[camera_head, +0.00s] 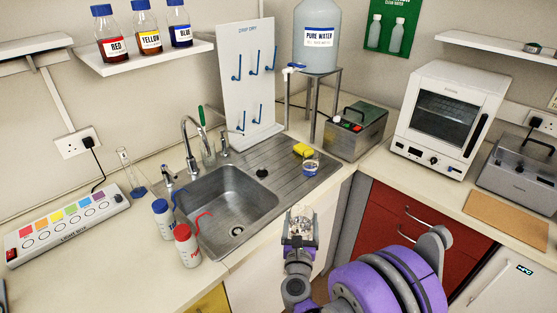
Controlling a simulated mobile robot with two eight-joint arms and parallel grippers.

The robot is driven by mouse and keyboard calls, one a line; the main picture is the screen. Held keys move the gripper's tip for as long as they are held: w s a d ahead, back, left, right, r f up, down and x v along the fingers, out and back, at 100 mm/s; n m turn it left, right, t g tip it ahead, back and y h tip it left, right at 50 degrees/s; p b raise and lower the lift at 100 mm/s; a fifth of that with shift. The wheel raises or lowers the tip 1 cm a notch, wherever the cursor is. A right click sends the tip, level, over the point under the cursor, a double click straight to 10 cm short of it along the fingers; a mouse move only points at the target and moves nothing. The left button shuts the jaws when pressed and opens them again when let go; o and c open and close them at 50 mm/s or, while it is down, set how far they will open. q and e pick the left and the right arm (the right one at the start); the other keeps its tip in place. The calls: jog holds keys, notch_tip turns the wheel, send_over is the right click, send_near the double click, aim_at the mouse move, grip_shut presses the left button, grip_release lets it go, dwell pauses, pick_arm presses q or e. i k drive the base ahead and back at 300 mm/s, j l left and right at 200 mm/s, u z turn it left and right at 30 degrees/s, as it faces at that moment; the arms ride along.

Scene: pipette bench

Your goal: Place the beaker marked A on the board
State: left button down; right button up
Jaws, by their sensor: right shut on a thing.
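My right gripper (300,230) is in front of the sink counter's front edge, at the lower middle. It is shut on a small clear glass vessel (299,213), which looks like a beaker; no letter on it can be read. A small vessel with a blue band (310,167) stands on the ribbed drainer; its marking is too small to read. A flat brown board (505,218) lies on the right counter, bare. A white upright drip-dry board (246,100) with blue pegs stands behind the sink. My left gripper is not in view.
The steel sink (236,215) is left of my right gripper. A blue-capped bottle (164,218) and a red-capped bottle (187,245) stand at its left. A white oven (444,118) and a grey bath (520,170) stand behind the brown board. The light box (68,222) is far left.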

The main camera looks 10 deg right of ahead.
aim_at(284, 173)
jog(key=i+l+u, duration=0.2)
jog(key=l, duration=0.15)
jog(key=l+u, duration=0.25)
jog(key=i+l+u, duration=0.4)
jog(key=l+u, duration=0.15)
jog(key=l, duration=0.1)
